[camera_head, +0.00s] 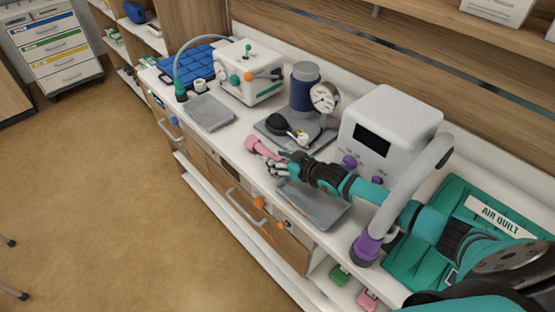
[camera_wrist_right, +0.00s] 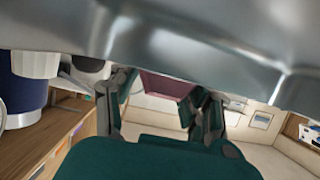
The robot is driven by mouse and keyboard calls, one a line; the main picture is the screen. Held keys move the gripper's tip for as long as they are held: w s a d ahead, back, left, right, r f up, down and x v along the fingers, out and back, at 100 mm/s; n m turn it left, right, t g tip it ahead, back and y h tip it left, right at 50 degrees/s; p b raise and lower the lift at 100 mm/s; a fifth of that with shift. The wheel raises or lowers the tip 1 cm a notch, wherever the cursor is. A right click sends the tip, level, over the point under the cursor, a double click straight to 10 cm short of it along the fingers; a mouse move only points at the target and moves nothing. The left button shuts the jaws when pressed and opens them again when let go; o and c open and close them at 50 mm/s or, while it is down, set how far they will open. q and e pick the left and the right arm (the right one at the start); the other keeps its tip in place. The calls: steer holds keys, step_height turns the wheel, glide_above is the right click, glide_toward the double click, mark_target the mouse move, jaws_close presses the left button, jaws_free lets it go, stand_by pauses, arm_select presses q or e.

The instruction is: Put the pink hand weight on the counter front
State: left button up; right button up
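The pink hand weight (camera_head: 261,147) is low over or on the white counter (camera_head: 232,150), between two grey trays; I cannot tell whether it touches the counter. My right gripper (camera_head: 281,163) is at its near right end. In the right wrist view, the dark pink weight (camera_wrist_right: 165,86) shows between the two separated fingers (camera_wrist_right: 160,100). Whether they press on it or only stand around it is unclear. My left gripper is not in view.
Grey trays (camera_head: 210,113) and (camera_head: 318,207) lie on either side along the front. Behind are a scale with a dial (camera_head: 324,97), a dark blue canister (camera_head: 305,90) and a white machine (camera_head: 390,125). A green quilt (camera_head: 490,215) lies at right.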

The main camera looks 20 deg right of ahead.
steer(key=o, duration=0.4)
steer(key=shift+s+a+f, duration=0.1)
steer(key=shift+s+f, duration=0.1)
steer(key=shift+f, duration=0.25)
steer(key=shift+s+a+f, duration=0.1)
steer(key=shift+s+f, duration=0.1)
steer(key=shift+f, duration=0.25)
steer(key=shift+r, duration=0.3)
steer(key=v, duration=0.6)
steer(key=r+v, duration=0.1)
steer(key=v, duration=0.3)
steer(key=shift+w+d, duration=0.2)
steer(key=shift+d, duration=0.1)
steer(key=shift+v, duration=0.9)
steer(key=shift+w+r, duration=0.1)
steer(key=shift+r, duration=0.1)
